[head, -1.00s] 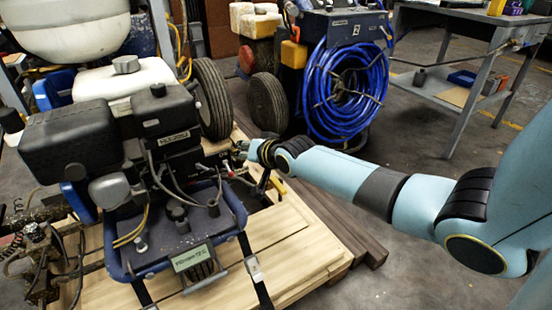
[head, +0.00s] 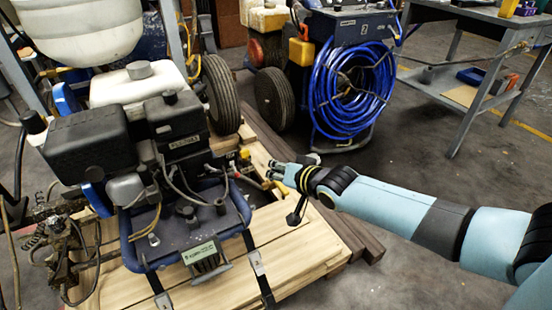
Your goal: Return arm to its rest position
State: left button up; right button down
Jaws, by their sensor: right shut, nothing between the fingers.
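My right arm (head: 390,205) comes in from the right edge, light blue with dark joints. Its gripper (head: 274,172) is at the right side of the line striper, above the wooden pallet, shut with nothing visible in it. The line striper (head: 160,150) has a black engine, a white tank (head: 138,82) and a blue frame, and stands on the pallet (head: 290,240). Whether the fingertips touch any part of the machine is hard to tell. My left gripper is not in the picture.
A second machine with a coiled blue hose (head: 352,90) stands behind the arm. A grey metal table (head: 480,45) with a lower shelf is at the back right. Dark beams (head: 350,232) lie along the pallet's right edge. Grey floor is open at the right.

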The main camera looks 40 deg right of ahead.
dwell(0.3)
jog(key=s+a+f+n+g+p, duration=0.1)
jog(key=s+a+f+g+p, duration=0.15)
jog(key=s+f, duration=0.8)
jog(key=s+a+f+n+g+p, duration=0.1)
jog(key=s+f+g, duration=0.45)
jog(key=s, duration=0.85)
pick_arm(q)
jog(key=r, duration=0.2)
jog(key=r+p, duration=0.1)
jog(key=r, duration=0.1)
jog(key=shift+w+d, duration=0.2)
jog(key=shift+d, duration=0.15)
pick_arm(e)
jog(key=s+a+f+n+g, duration=0.1)
jog(key=s+f+n+g, duration=0.1)
jog(key=s, duration=1)
jog(key=s+a+f+n+g, duration=0.2)
jog(key=s+f+n, duration=0.2)
jog(key=s, duration=0.8)
notch_tip(320, 180, down, 2)
jog(key=shift+s+n, duration=0.25)
jog(key=shift+n, duration=0.05)
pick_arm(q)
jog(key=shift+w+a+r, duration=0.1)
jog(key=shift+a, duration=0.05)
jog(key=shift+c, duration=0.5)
pick_arm(e)
jog(key=shift+a, duration=0.1)
